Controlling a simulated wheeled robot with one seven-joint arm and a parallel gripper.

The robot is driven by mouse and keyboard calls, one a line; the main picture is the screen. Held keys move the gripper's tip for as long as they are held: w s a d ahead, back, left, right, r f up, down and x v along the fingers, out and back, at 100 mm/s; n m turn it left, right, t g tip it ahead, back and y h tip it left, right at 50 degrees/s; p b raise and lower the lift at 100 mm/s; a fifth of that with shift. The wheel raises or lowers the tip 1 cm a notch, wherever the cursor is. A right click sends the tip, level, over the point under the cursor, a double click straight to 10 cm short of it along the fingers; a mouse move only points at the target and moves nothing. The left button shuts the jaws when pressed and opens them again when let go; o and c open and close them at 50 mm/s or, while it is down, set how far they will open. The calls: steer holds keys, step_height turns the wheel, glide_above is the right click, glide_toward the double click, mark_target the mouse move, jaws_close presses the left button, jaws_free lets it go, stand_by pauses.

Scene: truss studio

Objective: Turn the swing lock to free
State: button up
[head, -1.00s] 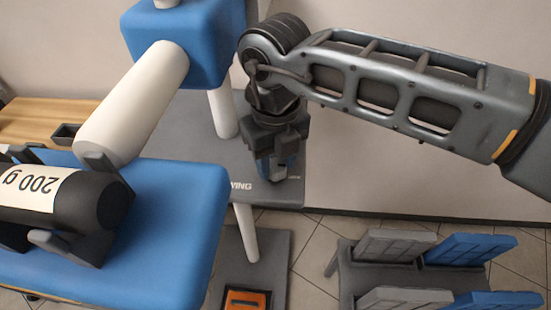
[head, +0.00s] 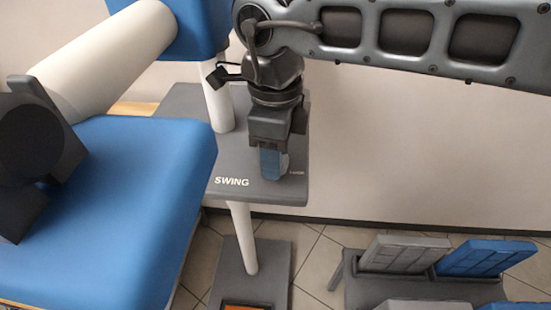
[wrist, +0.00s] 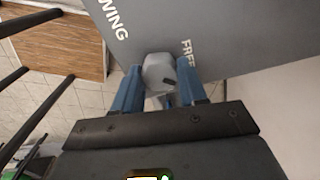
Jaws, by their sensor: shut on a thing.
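The swing lock's grey knob (wrist: 160,72) stands on a grey plate (wrist: 225,30) in the wrist view. The plate carries the words SWING and FREE, with FREE close beside the knob. In the head view my gripper (head: 271,165) points down at the plate (head: 187,105), right of the SWING label. There the fingers hide most of the knob.
A blue padded bench (head: 130,200) with a dark weight (head: 35,140) on it lies at the left. A white roller (head: 110,60) is above it. A rack with grey and blue pads (head: 475,258) stands on the floor at lower right. A wall is behind.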

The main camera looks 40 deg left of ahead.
steer(key=n+b, duration=0.2)
steer(key=n, duration=0.2)
steer(key=shift+n+b, duration=0.6)
steer(key=shift+n, duration=1.5)
steer(key=o, duration=1.1)
steer(key=shift+c, duration=0.2)
